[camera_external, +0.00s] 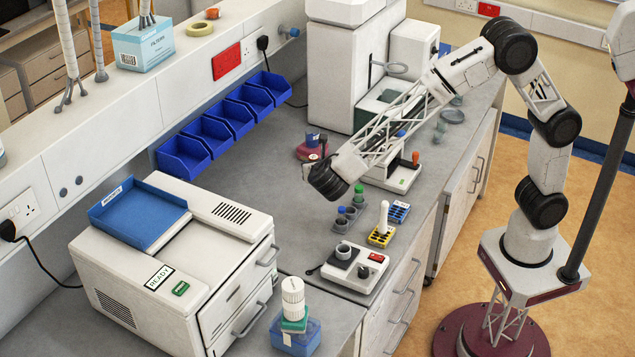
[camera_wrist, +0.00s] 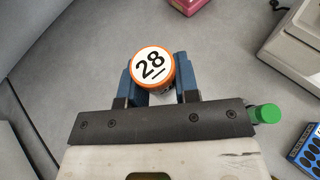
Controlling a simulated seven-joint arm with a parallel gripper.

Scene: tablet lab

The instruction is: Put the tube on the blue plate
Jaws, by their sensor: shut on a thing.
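My gripper (camera_wrist: 150,82) is shut on a round tube (camera_wrist: 152,66), seen from its top end in the wrist view. The top is white with an orange rim and the number 28. The blue fingers lie on either side of it; its lower part is hidden. In the external view the end of my arm is above the bench, and the fingers and tube cannot be made out clearly.
A green-capped tube (camera_external: 359,190) stands near dark tubes (camera_external: 345,222). A yellow rack (camera_external: 381,238) holds a white upright piece (camera_external: 384,216). A white instrument (camera_external: 402,178) is close by. A blue tray (camera_external: 138,214) sits on the large white machine at left. Grey bench left of my gripper is clear.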

